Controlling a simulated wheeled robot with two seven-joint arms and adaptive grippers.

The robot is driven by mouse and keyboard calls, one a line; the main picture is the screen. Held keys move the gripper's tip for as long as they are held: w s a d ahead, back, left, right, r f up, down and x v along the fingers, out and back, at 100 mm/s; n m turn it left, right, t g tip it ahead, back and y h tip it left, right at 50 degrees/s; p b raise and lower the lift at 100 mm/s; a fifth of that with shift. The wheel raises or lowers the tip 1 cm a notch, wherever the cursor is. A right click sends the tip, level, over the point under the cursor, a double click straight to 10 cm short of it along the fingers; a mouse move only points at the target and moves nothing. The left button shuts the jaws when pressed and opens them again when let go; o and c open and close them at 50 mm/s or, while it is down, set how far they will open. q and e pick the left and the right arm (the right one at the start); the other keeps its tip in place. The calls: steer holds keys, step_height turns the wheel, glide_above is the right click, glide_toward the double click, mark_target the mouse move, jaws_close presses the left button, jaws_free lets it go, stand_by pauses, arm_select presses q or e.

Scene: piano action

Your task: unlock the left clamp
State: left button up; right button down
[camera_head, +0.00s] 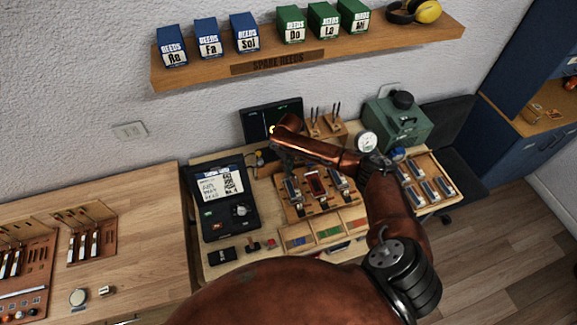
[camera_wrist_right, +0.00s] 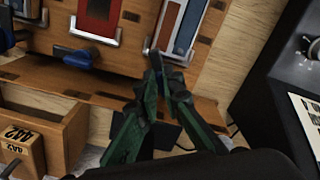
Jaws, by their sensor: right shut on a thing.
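The left clamp (camera_head: 292,190) is on the wooden board (camera_head: 325,205) in the middle of the workbench, with a blue and red piece in its metal frame. It also shows at the top of the right wrist view (camera_wrist_right: 184,28), where the board looks turned around. My right gripper (camera_head: 283,170) comes down at this clamp. In the wrist view its dark green fingers (camera_wrist_right: 163,72) are closed together at the clamp's lower end, on its lever (camera_wrist_right: 151,54), which the fingertips largely hide. My left gripper is not in view.
The middle clamp holds a red piece (camera_head: 315,183); its blue-handled lever (camera_wrist_right: 76,58) is beside my fingers. A black case (camera_head: 225,215) stands left of the board, and coloured bins (camera_head: 328,232) sit in front. A green machine (camera_head: 398,120) stands behind right.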

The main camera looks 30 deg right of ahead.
steer(key=n, duration=0.3)
steer(key=shift+d+p, duration=0.1)
steer(key=shift+p, duration=0.3)
steer(key=n, duration=0.2)
steer(key=shift+d+n, duration=0.1)
steer(key=shift+n, duration=0.3)
steer(key=n, duration=0.5)
steer(key=shift+w+d+f+n, duration=0.1)
steer(key=shift+w+n, duration=0.15)
steer(key=shift+n, duration=0.05)
steer(key=c, duration=1.8)
jaws_free()
steer(key=shift+w, duration=0.1)
